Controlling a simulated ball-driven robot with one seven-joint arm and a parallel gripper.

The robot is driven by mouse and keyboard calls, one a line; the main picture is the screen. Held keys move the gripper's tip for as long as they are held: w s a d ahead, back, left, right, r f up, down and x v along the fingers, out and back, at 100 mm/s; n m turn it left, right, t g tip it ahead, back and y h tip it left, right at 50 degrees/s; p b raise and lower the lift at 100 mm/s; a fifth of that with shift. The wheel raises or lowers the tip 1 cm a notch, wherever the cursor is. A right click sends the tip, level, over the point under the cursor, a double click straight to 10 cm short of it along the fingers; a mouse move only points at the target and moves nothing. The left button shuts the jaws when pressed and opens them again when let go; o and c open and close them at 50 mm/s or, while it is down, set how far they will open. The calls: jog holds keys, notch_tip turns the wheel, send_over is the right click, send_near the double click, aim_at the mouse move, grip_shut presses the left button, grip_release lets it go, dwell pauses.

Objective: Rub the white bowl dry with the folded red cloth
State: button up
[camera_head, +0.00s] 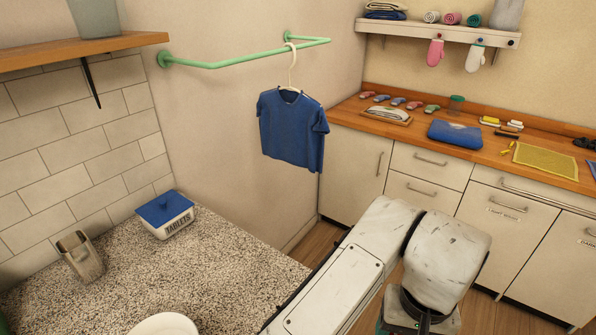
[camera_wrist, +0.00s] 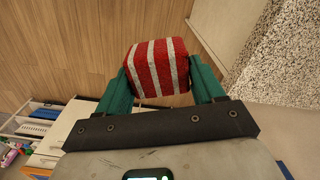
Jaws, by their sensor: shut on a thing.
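In the wrist view my gripper (camera_wrist: 163,88) is shut on the folded red cloth (camera_wrist: 144,68), which has white stripes and sits between the two green fingers. The wooden floor shows beyond it, so the cloth is held clear of the counter. The white bowl (camera_head: 164,324) is at the bottom edge of the head view on the speckled counter, and only its upper part shows. The bowl is not seen in the wrist view. In the head view my arm is at the lower right, and the cloth cannot be seen there.
A blue shirt (camera_head: 292,130) hangs from a green rail (camera_head: 225,64). A far wooden worktop (camera_head: 345,109) holds several small items.

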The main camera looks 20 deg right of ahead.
jog(key=w+a+f+n, duration=0.5)
jog(key=w+f+n, duration=0.1)
jog(key=w+f, duration=0.5)
jog(key=shift+a+f+n, duration=0.3)
jog(key=shift+r, duration=0.1)
